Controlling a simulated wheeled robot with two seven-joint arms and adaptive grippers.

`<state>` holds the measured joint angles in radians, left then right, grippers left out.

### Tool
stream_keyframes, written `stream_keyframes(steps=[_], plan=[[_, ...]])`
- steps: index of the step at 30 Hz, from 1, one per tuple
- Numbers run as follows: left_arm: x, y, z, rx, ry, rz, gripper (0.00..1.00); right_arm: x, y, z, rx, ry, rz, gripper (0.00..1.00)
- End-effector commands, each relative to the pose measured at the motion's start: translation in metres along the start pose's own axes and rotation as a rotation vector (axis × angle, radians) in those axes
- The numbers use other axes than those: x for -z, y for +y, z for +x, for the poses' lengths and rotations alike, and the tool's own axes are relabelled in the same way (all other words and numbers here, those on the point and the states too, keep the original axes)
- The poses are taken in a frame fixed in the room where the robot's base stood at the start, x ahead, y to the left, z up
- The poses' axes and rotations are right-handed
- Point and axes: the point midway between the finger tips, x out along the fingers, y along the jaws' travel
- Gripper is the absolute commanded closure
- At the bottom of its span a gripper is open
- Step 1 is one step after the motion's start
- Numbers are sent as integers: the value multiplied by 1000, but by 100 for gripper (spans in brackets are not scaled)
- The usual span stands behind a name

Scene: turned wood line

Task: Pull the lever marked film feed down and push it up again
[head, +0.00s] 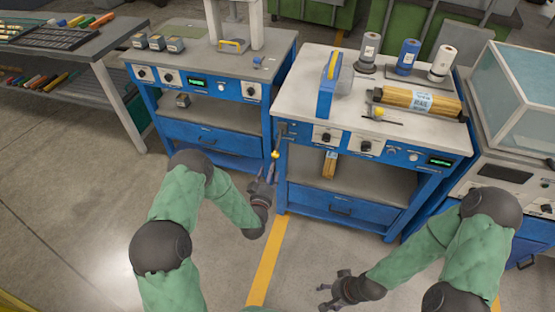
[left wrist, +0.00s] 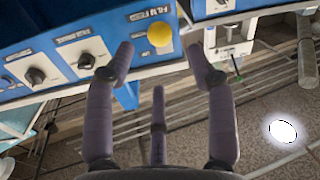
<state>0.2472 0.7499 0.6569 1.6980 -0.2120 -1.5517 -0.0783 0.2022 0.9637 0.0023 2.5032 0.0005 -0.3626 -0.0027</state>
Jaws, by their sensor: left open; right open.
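The film feed lever shows in the head view as a dark shaft with a yellow ball knob (head: 275,154) at the left front corner of the right blue bench (head: 295,150). In the left wrist view the yellow knob (left wrist: 159,34) sits just beside the "FILM FEED" label (left wrist: 148,13) and hides most of the shaft. My left gripper (head: 265,178) is open just below the knob. In the left wrist view its fingertips (left wrist: 160,58) lie left and right of the knob's line, with the knob beyond them and apparently not held. My right gripper (head: 328,291) is open and empty over the floor.
The bench panel carries black rotary knobs (head: 326,137) and a green display (head: 439,161). Another blue bench (head: 212,125) stands close on the left. The floor in front is clear.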

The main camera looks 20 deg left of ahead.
Motion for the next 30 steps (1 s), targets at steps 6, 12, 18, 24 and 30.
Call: stream_keyframes(steps=[6, 12, 18, 24, 30], plan=[[-3, 0, 38, -1, 1, 0, 44, 0, 5, 14, 0, 0, 0, 36], [-2, 0, 70, 0, 0, -1, 44, 1, 9, 24, 0, 0, 0, 36], [-2, 0, 89, -1, -3, -1, 44, 1, 11, 29, 0, -1, 0, 36], [-1, 0, 93, 0, -3, -1, 44, 1, 11, 30, 0, -1, 0, 36], [-1, 0, 93, 0, -3, -1, 53, 1, 11, 30, 0, 0, 0, 36]])
